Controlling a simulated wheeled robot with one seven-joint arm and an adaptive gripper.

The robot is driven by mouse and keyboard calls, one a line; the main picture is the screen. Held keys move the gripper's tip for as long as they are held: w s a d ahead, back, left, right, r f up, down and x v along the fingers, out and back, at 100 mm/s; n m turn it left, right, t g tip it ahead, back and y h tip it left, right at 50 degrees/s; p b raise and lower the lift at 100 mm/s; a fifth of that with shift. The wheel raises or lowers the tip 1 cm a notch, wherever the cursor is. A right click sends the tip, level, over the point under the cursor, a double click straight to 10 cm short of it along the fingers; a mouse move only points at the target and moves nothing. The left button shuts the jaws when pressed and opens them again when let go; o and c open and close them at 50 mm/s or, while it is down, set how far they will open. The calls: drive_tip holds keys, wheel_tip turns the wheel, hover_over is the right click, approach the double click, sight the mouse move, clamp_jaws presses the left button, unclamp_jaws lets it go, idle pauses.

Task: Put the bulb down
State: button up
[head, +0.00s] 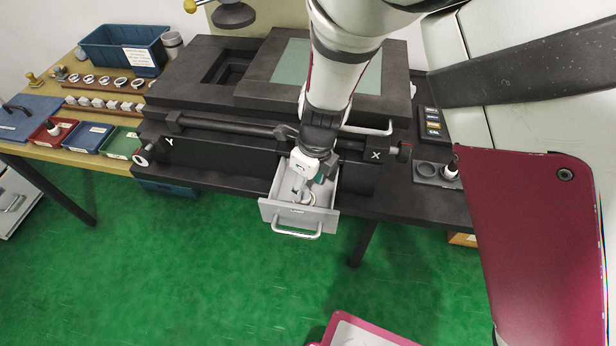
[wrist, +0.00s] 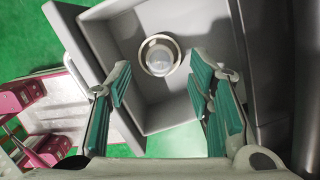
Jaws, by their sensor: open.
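The bulb (wrist: 160,56) sits on the floor of an open grey drawer (head: 270,208). In the wrist view it appears as a round, pale, glassy dome inside a cream rim, near one inner wall. In the head view it is mostly hidden by my gripper (head: 303,183), which reaches down into the drawer. In the wrist view my gripper (wrist: 162,88) is open. Its two teal-padded fingers stand wide apart, with the bulb showing between and beyond them. Neither finger touches the bulb.
The drawer's handle (head: 298,231) faces the green floor. A black machine (head: 220,152) stands above and around the drawer. Small red (head: 40,143), blue (head: 88,138) and green (head: 122,142) trays lie on the bench at left. A dark-based white piece (head: 450,171) stands at right.

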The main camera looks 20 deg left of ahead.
wheel_tip(320, 180, up, 8)
drive_tip(key=d+p, duration=0.1)
drive_tip(key=p, duration=0.1)
drive_tip(key=d+r+n+y, duration=0.1)
drive_tip(key=d+r+n, duration=0.8)
drive_tip(key=d+r, duration=0.8)
drive_tip(key=s+d+r+n+t+h, duration=0.1)
drive_tip(key=s+d+r+n, duration=0.1)
drive_tip(key=s+d+n, duration=0.3)
drive_tip(key=s+d+r+n+t+h, duration=0.1)
drive_tip(key=s+d+r+n+t, duration=0.1)
drive_tip(key=s+d+n, duration=0.3)
drive_tip(key=s+d, duration=0.4)
drive_tip(key=d, duration=0.5)
drive_tip(key=shift+s+d+r+n+t+h, duration=0.15)
drive_tip(key=shift+s+d+n+t+h, duration=0.15)
drive_tip(key=shift+n+h, duration=0.1)
drive_tip(key=shift+r+p, duration=0.35)
drive_tip(key=shift+r, duration=0.5)
